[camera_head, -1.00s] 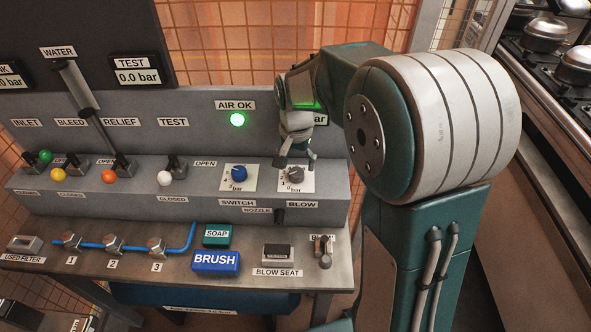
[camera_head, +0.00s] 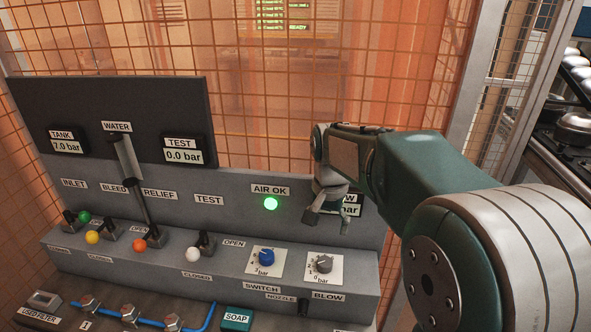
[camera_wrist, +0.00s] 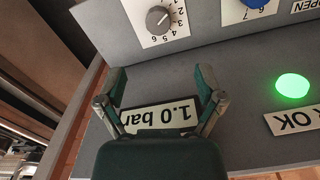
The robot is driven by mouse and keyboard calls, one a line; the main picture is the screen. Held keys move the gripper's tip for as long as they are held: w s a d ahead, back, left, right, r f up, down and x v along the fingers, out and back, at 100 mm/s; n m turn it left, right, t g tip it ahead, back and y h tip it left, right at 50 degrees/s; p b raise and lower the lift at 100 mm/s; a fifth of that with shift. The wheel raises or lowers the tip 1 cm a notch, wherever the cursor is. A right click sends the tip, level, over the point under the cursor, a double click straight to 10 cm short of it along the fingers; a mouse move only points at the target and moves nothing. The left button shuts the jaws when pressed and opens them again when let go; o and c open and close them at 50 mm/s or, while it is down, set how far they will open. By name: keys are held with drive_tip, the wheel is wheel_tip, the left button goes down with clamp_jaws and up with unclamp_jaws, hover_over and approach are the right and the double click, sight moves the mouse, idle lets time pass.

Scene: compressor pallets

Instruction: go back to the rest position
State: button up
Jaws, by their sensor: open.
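My gripper (camera_head: 326,222) is open and empty in the head view. It hangs in front of the upright panel, to the right of the lit green AIR OK lamp (camera_head: 270,203) and above the grey BLOW knob (camera_head: 323,264). It covers part of the blow display (camera_head: 352,205). In the wrist view my gripper's two fingers (camera_wrist: 160,85) stand apart with nothing between them. The blow display there reads 1.0 bar, upside down, behind the fingers. The grey knob (camera_wrist: 158,19) is clear of the fingertips.
The blue SWITCH knob (camera_head: 266,257) sits left of the grey knob. Several levers with coloured balls, such as the white TEST one (camera_head: 193,255), stick up further left. A wire mesh fence (camera_head: 270,110) stands behind the panel. A rack of metal pots (camera_head: 574,128) is at the right.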

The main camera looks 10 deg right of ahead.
drive_tip(key=s+r+n+t, duration=0.3)
drive_tip(key=s+n+t, duration=0.2)
drive_tip(key=s, duration=1.6)
drive_tip(key=shift+n+t, duration=0.3)
drive_tip(key=shift+n, duration=0.5)
